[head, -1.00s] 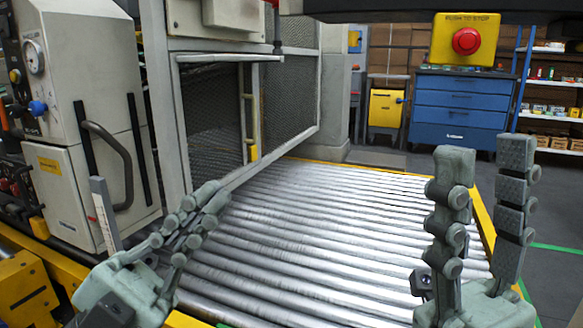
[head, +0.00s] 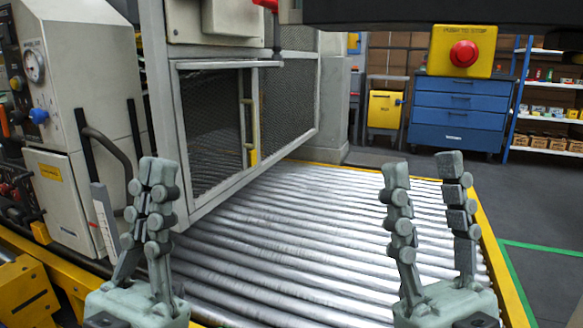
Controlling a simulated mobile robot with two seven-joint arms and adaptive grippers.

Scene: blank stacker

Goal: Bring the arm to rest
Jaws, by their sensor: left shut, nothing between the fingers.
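My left gripper (head: 154,172) stands upright at the lower left in the head view. Its fingers are closed together with nothing between them. It is in front of the roller conveyor's left edge and the grey machine cabinet. My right gripper (head: 421,164) stands upright at the lower right, over the right part of the roller conveyor (head: 300,225). Its two fingers are spread well apart, with only rollers seen between them. Neither gripper holds anything.
A mesh guard door (head: 213,130) stands behind the conveyor at the left. A grey machine cabinet (head: 85,110) with a handle is at far left. A red stop button (head: 463,53) hangs at upper right. A blue drawer cabinet (head: 458,112) stands behind. The rollers between the grippers are clear.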

